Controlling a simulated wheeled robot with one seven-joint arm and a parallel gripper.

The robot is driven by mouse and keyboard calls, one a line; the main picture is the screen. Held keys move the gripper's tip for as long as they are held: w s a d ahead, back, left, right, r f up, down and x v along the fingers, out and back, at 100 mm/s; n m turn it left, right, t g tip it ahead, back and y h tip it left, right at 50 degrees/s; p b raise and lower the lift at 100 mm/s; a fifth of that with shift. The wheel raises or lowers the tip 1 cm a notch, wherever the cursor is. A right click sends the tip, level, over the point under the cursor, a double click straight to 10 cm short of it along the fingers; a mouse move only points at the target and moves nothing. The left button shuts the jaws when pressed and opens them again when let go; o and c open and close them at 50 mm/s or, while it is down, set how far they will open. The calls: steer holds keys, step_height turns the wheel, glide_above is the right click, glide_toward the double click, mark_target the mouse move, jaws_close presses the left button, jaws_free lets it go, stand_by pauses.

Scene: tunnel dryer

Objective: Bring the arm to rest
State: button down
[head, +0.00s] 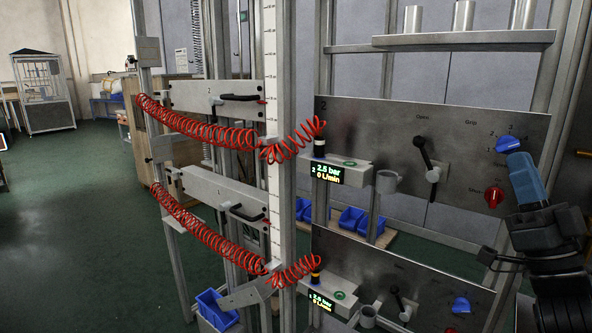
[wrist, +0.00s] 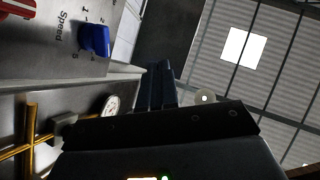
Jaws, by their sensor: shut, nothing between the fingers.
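My arm enters the head view at the lower right. My gripper (head: 519,162) points up there, its blue-grey fingers together and empty. In that view its tips overlap the area just below the blue speed knob (head: 508,144) on the upper panel. In the wrist view my gripper (wrist: 160,70) is shut with nothing between the fingers. The blue knob (wrist: 95,40) stands to the left of the fingers with a visible gap. Part of the panel's right end is hidden behind my gripper and arm in the head view.
The upper panel (head: 370,125) has a black lever (head: 424,153) and a red knob (head: 493,197). A second panel (head: 385,262) sits below. Red coiled hoses (head: 200,130) hang at the left. In the wrist view, a gauge (wrist: 111,105) and yellow pipes (wrist: 30,130) are left of my gripper.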

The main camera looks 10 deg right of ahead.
steer(key=s+a+f+m+g+h, duration=0.25)
steer(key=s+a+f, duration=0.4)
steer(key=f, duration=0.35)
steer(key=s+a+f+m+g+h, duration=0.2)
steer(key=s+a+f+g+h, duration=0.2)
steer(key=s+a+f, duration=0.4)
steer(key=s+a+f+n+g+y, duration=0.2)
steer(key=s+a+f+g, duration=0.1)
steer(key=s, duration=0.7)
steer(key=s+a+f+n+g+y, duration=0.2)
steer(key=s+a+f+n+g, duration=0.1)
steer(key=s, duration=0.7)
step_height(320, 180, down, 2)
steer(key=shift+s+f+g, duration=0.1)
steer(key=shift+s+g, duration=0.15)
steer(key=shift+g, duration=0.6)
steer(key=shift+a+n+y, duration=0.1)
steer(key=shift+n+y, duration=0.15)
stand_by(2.0)
